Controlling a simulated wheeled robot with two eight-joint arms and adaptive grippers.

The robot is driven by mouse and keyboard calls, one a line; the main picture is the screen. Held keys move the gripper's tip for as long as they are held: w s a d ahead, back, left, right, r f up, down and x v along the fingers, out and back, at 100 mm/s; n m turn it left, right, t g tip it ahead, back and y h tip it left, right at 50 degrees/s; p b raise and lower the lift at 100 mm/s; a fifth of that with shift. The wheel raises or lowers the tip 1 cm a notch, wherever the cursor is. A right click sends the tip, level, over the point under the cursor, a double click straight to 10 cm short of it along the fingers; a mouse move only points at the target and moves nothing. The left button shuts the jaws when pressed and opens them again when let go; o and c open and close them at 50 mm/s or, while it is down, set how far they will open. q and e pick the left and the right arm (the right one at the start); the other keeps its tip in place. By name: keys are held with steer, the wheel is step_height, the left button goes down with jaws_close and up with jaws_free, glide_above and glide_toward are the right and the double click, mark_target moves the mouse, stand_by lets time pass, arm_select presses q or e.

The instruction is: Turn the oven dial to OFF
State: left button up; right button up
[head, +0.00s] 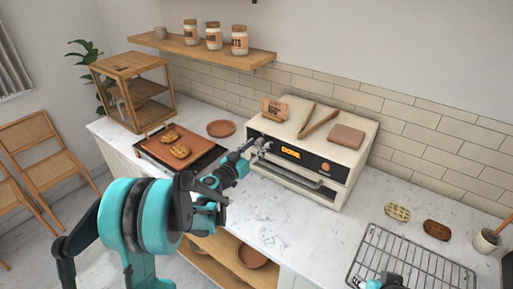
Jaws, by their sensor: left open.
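The cream oven (347,155) stands on the counter against the tiled wall. Its dark front panel has a lit display (291,153) that seems to read DONE. A round copper-brown dial (326,167) sits on the panel to the right of the display. My left gripper (263,146) is open at the left end of the panel, left of the display and apart from the brown dial. It hides that end of the panel, and I cannot tell whether it touches anything there. Part of my right arm or gripper (383,283) shows at the bottom edge; its jaws are unclear.
A wooden sign (275,109), tongs (320,122) and a brown block (346,136) are on the oven top. A tray with waffles (203,161) lies left of the oven. A wire rack (410,262) is at front right. Bare marble (290,213) lies before the oven.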

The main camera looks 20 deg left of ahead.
arm_select(q)
jaws_close()
